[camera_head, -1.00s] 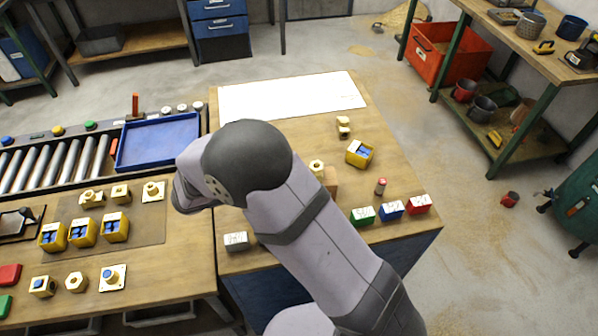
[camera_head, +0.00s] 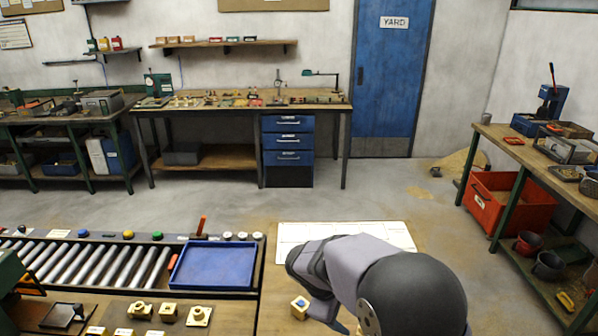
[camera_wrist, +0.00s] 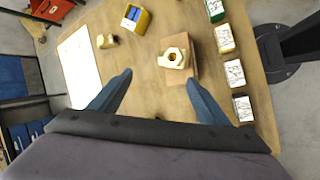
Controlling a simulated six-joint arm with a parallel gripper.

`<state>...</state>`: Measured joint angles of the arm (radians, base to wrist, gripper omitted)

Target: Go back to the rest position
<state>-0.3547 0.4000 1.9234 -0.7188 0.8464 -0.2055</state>
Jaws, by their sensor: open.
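My gripper (camera_wrist: 160,88) is open and empty in the wrist view, its two blue fingers spread above the wooden table (camera_wrist: 140,75). A brass nut-like part (camera_wrist: 173,58) with a hole sits on a wooden block (camera_wrist: 205,52) ahead of the fingers, apart from them. In the head view my dark, rounded arm link fills the lower right and hides much of the table there.
A yellow bin with blue contents (camera_wrist: 135,19), another brass part (camera_wrist: 106,41), a white sheet (camera_wrist: 78,68) and several labelled blocks (camera_wrist: 229,72) stand around the gripper. A blue tray (camera_head: 214,266) lies beside a roller conveyor (camera_head: 90,262). A red crate (camera_head: 507,204) stands at right.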

